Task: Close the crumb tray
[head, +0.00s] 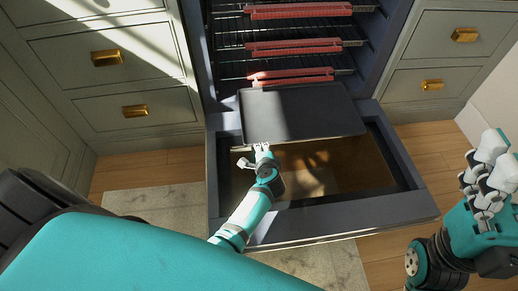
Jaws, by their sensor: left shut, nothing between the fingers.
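The crumb tray (300,112) is a dark flat sheet sticking out toward me below the racks of a dark oven-like unit. Sunlight falls on its left part. My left gripper (262,148) is shut and empty, at the left part of the tray's front edge. It looks close to that edge, but I cannot tell if it touches. My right gripper (488,172) is at the far right, away from the tray; its finger opening is unclear.
Several racks with red front strips (292,47) fill the unit above. Grey-green cabinets (118,85) with brass handles flank it. A pale rug (150,203) lies on the wooden floor.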

